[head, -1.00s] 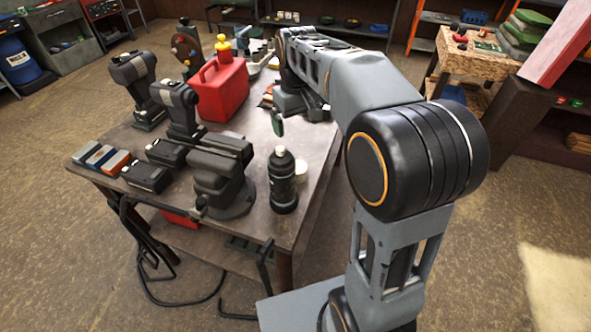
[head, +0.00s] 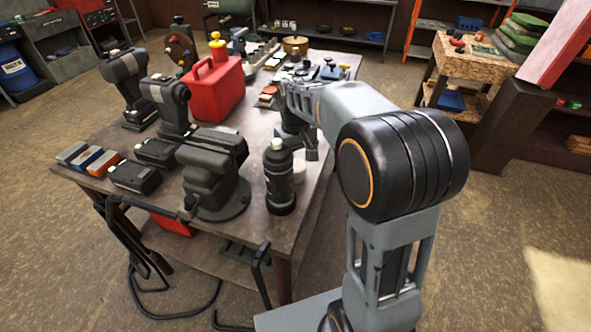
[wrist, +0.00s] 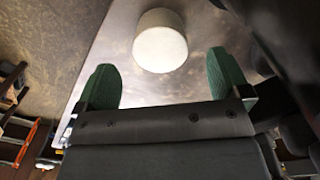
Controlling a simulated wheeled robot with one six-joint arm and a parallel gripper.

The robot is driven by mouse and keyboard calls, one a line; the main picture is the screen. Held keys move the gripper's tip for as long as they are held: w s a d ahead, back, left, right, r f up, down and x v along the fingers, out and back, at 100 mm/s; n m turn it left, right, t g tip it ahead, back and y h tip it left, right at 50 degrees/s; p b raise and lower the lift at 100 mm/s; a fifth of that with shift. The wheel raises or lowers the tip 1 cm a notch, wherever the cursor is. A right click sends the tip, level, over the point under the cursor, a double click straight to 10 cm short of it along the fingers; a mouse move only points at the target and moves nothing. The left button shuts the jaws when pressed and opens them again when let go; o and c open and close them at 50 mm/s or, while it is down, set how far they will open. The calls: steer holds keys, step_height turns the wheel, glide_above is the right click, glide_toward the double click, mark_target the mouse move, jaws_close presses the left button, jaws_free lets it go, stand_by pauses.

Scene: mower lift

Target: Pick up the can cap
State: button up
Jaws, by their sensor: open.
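A short, pale round cap (head: 299,170) stands on the workbench, just right of and behind a black bottle; I take it to be the can cap. In the wrist view the pale cap (wrist: 160,42) shows between and beyond the two green fingertips, with space on both sides. My gripper (head: 298,148) is just above and behind the cap in the head view, partly hidden by my arm. My gripper (wrist: 162,65) is open and empty in the wrist view. A red can (head: 215,88) with a yellow top (head: 217,42) stands farther back on the bench.
The black bottle (head: 279,180) stands close beside the cap. A dark vise (head: 213,170) is left of it, with cordless drills (head: 167,98) beyond. The workbench (head: 302,205) has its right edge close to the cap. Bare bench lies behind the bottle.

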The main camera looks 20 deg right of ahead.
mark_target(295, 165)
steer(key=shift+w+f, duration=0.1)
steer(key=shift+f, duration=2.8)
steer(key=shift+c, duration=0.3)
steer(key=c, duration=0.9)
